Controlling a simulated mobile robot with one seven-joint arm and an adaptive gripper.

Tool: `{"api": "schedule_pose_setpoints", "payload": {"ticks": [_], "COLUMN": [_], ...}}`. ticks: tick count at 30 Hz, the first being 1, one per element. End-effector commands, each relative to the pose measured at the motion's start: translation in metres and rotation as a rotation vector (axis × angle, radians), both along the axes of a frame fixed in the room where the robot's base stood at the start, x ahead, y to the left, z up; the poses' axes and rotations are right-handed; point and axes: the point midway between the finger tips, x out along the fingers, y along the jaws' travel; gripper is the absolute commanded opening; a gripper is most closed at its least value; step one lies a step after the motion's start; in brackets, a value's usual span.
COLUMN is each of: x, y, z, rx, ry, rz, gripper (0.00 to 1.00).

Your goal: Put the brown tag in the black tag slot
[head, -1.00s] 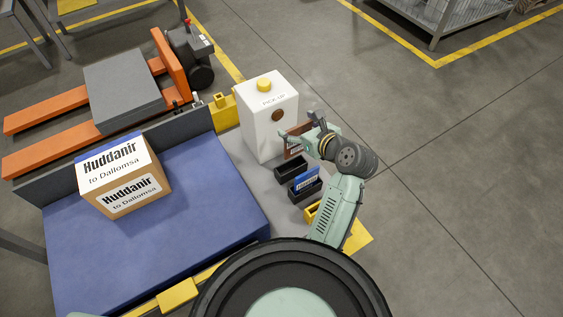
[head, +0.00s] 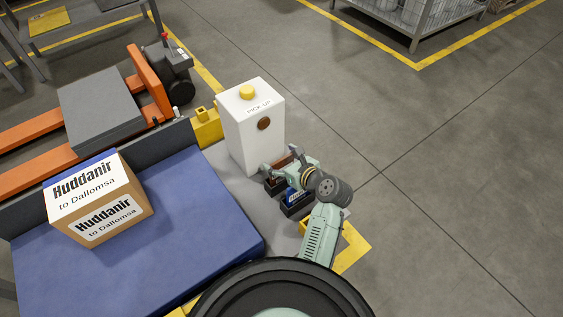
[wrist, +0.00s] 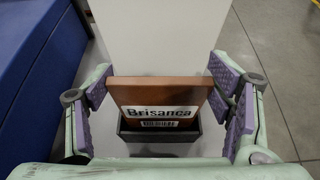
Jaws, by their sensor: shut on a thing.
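The brown tag (wrist: 158,95) carries a white "Brisanca" label with a barcode. My gripper (wrist: 165,90) is shut on its side edges, with the purple pads left and right of it. The black tag slot (wrist: 160,137) is directly below, and the tag's lower edge is at or inside its opening; how deep it sits cannot be told. In the head view my gripper (head: 285,168) is over the black slot (head: 273,186), in front of the white box, and partly hides the tag.
The white "PICK UP" box (head: 255,130) with a yellow button stands right behind the slot. A blue tag (head: 296,197) sits in a neighbouring dark slot, close to my arm. The blue platform (head: 180,230) with a carton (head: 100,205) is on the left.

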Motion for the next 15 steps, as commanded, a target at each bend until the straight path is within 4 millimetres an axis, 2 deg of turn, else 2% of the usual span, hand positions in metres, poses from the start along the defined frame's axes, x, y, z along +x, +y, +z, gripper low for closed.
{"api": "schedule_pose_setpoints", "payload": {"ticks": [1,3,12,13,15], "x": [-0.0005,0.0,0.0001,0.0,0.0], "y": [0.0004,0.0002,0.0002,0.0002,0.0003], "z": [-0.008,-0.011,-0.0127,-0.0133,-0.0132], "rx": [0.001,0.001,0.001,0.0,-0.001], "ry": [0.002,-0.001,-0.001,0.0,-0.001], "rz": [0.001,0.0,0.0,0.0,0.0], "gripper": [0.3,0.3,0.3,0.75,0.8]}}
